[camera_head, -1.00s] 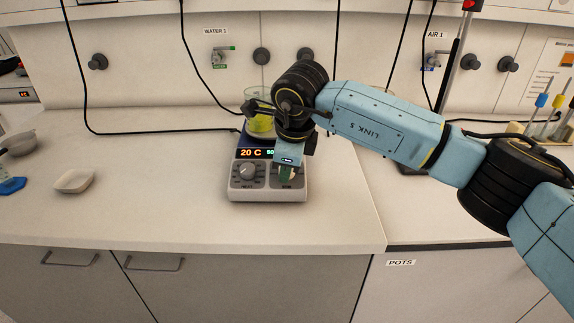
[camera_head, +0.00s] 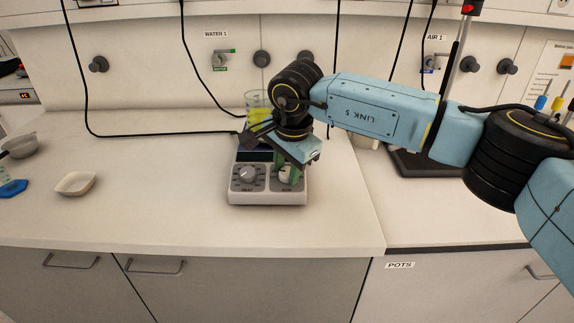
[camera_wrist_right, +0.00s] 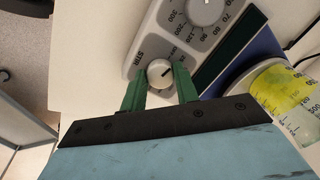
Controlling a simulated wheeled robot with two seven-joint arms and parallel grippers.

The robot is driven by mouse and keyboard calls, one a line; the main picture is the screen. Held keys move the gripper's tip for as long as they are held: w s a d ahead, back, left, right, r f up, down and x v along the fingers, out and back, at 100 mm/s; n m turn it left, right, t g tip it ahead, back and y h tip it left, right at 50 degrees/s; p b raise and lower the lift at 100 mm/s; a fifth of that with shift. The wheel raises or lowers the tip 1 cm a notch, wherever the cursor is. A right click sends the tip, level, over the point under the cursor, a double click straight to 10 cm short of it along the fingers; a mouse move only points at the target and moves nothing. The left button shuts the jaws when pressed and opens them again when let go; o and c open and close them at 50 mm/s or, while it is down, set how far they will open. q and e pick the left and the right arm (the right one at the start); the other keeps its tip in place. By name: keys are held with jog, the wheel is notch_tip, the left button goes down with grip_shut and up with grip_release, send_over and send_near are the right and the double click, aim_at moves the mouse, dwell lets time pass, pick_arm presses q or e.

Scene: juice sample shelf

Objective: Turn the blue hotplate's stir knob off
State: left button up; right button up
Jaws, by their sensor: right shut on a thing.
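The hotplate (camera_head: 236,196) has a pale grey front panel and a blue body, and stands on the bench below the wall taps. Its stir knob (camera_wrist_right: 162,73), marked STIR, is round and pale, and sits between the two green fingers of my right gripper (camera_wrist_right: 160,82). In the head view my right gripper (camera_head: 287,174) comes down over the panel's right side, shut on the knob. The wrist is rotated. The heat knob (camera_head: 247,174) is free at the left. The display strip (camera_wrist_right: 228,56) looks dark. My left gripper is not in view.
A beaker of yellow liquid (camera_wrist_right: 280,90) stands on the hotplate, close behind my wrist. A black cable runs to the hotplate from the left. A white dish (camera_head: 75,184) and grey bowl (camera_head: 20,145) lie far left. The bench between is clear.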

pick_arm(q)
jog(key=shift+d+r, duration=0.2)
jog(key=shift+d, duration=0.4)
pick_arm(e)
jog(key=shift+n, duration=1.2)
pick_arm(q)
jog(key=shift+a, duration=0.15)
pick_arm(e)
jog(key=o, duration=0.7)
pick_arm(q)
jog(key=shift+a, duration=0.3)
pick_arm(e)
jog(key=shift+o, duration=1.3)
jog(key=shift+s+r+p, duration=0.1)
jog(key=shift+r+p, duration=0.45)
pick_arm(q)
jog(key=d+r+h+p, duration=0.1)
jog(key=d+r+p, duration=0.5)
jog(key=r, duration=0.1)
pick_arm(e)
jog(key=a+v, duration=0.1)
jog(key=v, duration=1.1)
jog(key=shift+d, duration=0.35)
